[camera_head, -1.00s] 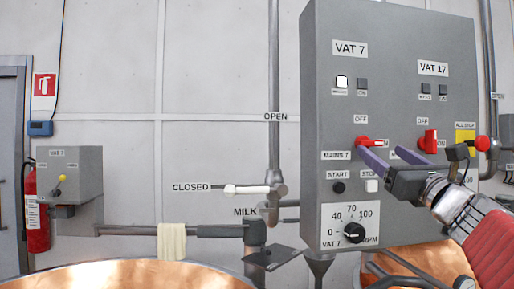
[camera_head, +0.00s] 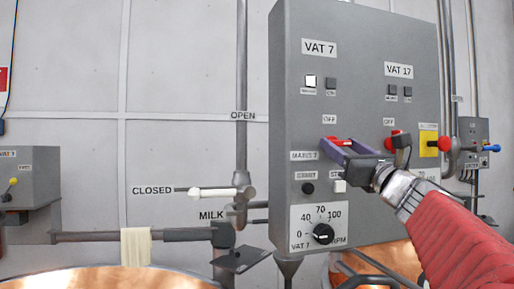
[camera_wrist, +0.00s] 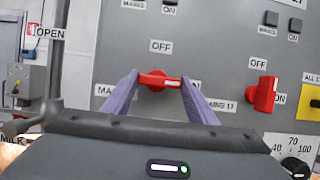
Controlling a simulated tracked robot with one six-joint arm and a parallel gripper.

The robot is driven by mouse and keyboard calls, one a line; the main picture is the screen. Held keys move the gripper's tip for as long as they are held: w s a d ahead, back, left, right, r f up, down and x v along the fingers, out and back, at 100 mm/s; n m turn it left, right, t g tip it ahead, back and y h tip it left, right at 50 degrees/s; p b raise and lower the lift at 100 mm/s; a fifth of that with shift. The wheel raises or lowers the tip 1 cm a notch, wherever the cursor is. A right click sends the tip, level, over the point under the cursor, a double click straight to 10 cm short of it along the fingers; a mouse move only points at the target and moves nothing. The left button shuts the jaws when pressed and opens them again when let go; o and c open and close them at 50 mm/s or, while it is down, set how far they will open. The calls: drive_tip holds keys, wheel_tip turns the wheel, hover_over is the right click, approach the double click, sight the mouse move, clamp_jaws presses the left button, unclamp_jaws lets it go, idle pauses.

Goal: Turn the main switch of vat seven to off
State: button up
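The grey control box (camera_head: 350,200) has a VAT 7 label (camera_head: 319,47) on its left half. The red MAINS 7 switch (camera_head: 342,141) is under an OFF label; in the wrist view the same switch (camera_wrist: 155,80) has its handle lying level, its white-marked end pointing right toward the partly covered ON label. My gripper (camera_wrist: 160,77), also seen in the head view (camera_head: 341,145), is open, with one purple finger on each side of the switch handle. I cannot tell whether the fingers touch it. The fingers partly cover the MAINS 7 and ON labels.
The red VAT 17 switch (camera_wrist: 266,93) is close to the right of my gripper. A yellow plate with a red stop button (camera_head: 443,144) is farther right. A black speed knob (camera_head: 323,234) is below. Copper vats (camera_head: 75,280) and a pipe with a white-handled valve (camera_head: 215,192) are nearby.

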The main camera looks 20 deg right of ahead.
drive_tip(key=c, duration=0.5)
drive_tip(key=shift+d, duration=0.25)
drive_tip(key=shift+c, duration=0.3)
drive_tip(key=shift+a, duration=0.2)
